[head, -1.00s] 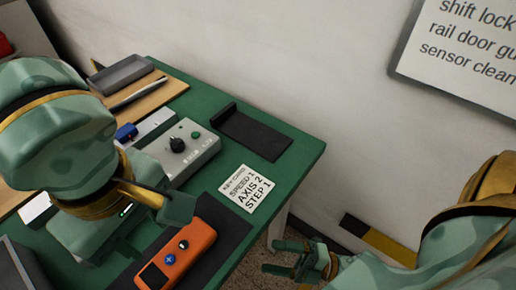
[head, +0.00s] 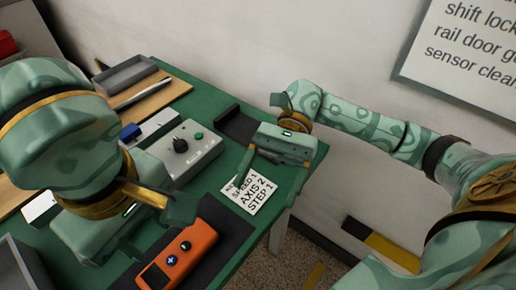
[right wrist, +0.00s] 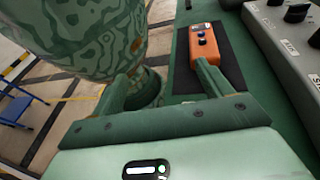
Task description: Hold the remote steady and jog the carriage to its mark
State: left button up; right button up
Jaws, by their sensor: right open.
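The orange remote (head: 190,248), with a blue plus button, a dark button and a dark screen, lies on a black mat (head: 228,222); it also shows in the right wrist view (right wrist: 205,52). My left gripper (head: 155,230) is just left of the remote, fingers apart and empty. No mark is identifiable.
A grey control box (head: 195,153) with a black knob and green button stands behind the mat. A black pad (head: 233,122) is partly hidden by my right gripper. A grey tray (head: 125,73) is at the back. A wall sign (head: 470,45) hangs right.

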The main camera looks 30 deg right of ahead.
aim_at(204, 227)
jog(key=w+t, duration=0.1)
jog(key=w, duration=0.1)
jog(key=w+d+m+t, duration=0.1)
jog(key=w, duration=0.1)
jog(key=w+d+t, duration=0.1)
jog(key=w, duration=0.1)
jog(key=shift+w+d+m, duration=0.1)
jog(key=shift+w+m, duration=0.05)
jog(key=shift+m, duration=0.15)
jog(key=shift+a+h, duration=0.2)
jog(key=shift+h, duration=0.1)
jog(key=x, duration=1.5)
jog(key=shift+w+a+f, duration=0.15)
jog(key=shift+a+f, duration=0.1)
jog(key=shift+a, duration=0.1)
jog(key=c, duration=1.2)
jog(key=shift+c, duration=0.2)
jog(key=o, duration=1.2)
